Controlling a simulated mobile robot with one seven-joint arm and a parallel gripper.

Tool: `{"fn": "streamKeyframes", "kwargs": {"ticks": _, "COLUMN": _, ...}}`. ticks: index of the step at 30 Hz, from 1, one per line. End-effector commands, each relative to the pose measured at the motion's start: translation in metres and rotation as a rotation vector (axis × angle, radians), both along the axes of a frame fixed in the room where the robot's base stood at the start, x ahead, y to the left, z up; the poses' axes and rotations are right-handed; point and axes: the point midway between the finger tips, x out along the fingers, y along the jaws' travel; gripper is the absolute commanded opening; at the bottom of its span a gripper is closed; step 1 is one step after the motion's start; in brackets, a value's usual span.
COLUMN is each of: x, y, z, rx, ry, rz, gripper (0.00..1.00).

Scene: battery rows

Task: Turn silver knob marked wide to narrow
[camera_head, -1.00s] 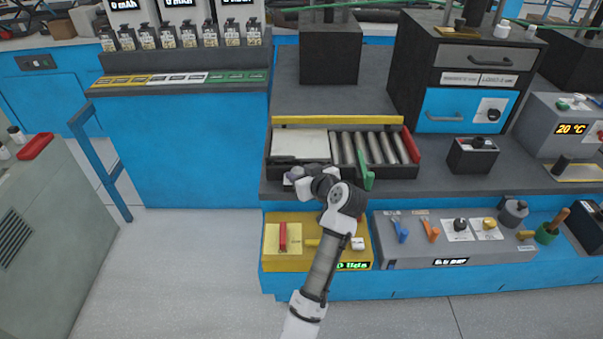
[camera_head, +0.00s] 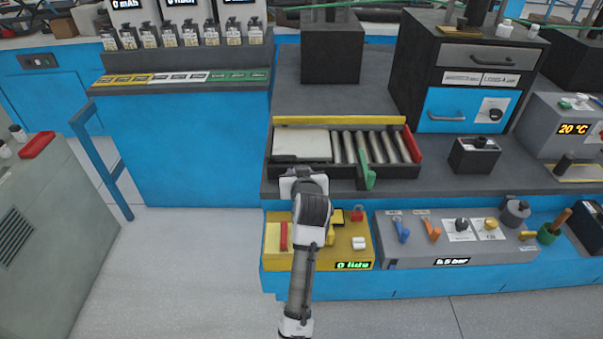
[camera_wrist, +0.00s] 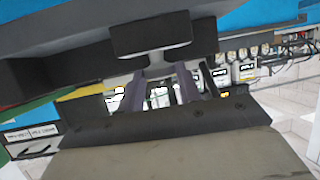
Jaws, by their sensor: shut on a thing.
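In the wrist view, my gripper (camera_wrist: 160,70) has its two purple-grey fingers on either side of a light grey, T-shaped silver knob (camera_wrist: 157,56) and is shut on it. A black block (camera_wrist: 150,34) sits just beyond the knob. In the head view, the wrist end of my arm stands at the front edge of the dark bench, below the left end of the roller tray (camera_head: 340,172). It hides the knob and my fingers there. The wide and narrow markings cannot be read, so the knob's setting cannot be told.
A green lever (camera_head: 368,178) stands at the tray's front, right of my wrist. Below is a yellow panel (camera_head: 275,262) with a red handle, partly behind my arm. A grey panel (camera_head: 415,252) with blue and orange levers is to the right. The floor at left is clear.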

Motion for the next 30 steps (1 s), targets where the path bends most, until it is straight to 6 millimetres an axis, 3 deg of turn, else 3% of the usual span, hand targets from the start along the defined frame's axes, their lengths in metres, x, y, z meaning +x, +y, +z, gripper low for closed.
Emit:
{"fn": "streamKeyframes", "kwargs": {"ticks": 15, "x": 0.002, "y": 0.011, "z": -0.002, "rx": 0.001, "ry": -0.001, "rz": -0.449, "gripper": 0.12}}
{"fn": "streamKeyframes", "kwargs": {"ticks": 30, "x": 0.003, "y": 0.014, "z": 0.0, "rx": 0.001, "ry": 0.0, "rz": -0.645, "gripper": 0.12}}
